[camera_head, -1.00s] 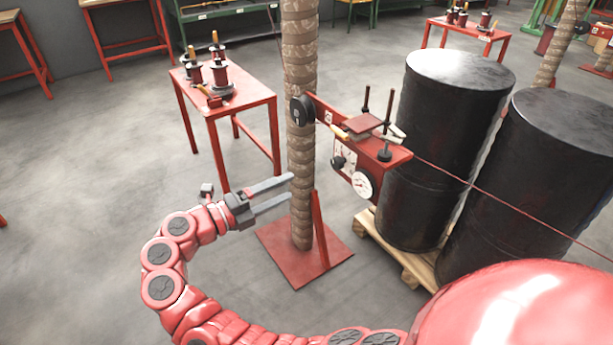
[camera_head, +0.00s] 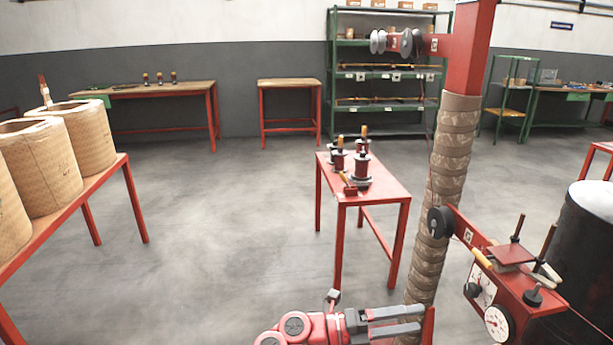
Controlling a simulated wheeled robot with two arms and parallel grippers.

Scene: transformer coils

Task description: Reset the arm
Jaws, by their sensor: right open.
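The fingertips overlap the lower part of a brown wrapped column (camera_head: 450,150) in the picture. I cannot tell whether they touch it. The rest of the arm is cut off by the bottom edge.
A red machine with dials (camera_head: 510,285) is beside the column, with a black drum (camera_head: 590,240) at the right. A small red table (camera_head: 385,190) holds several spools. Large wrapped coils (camera_head: 40,165) stand on a bench at the left.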

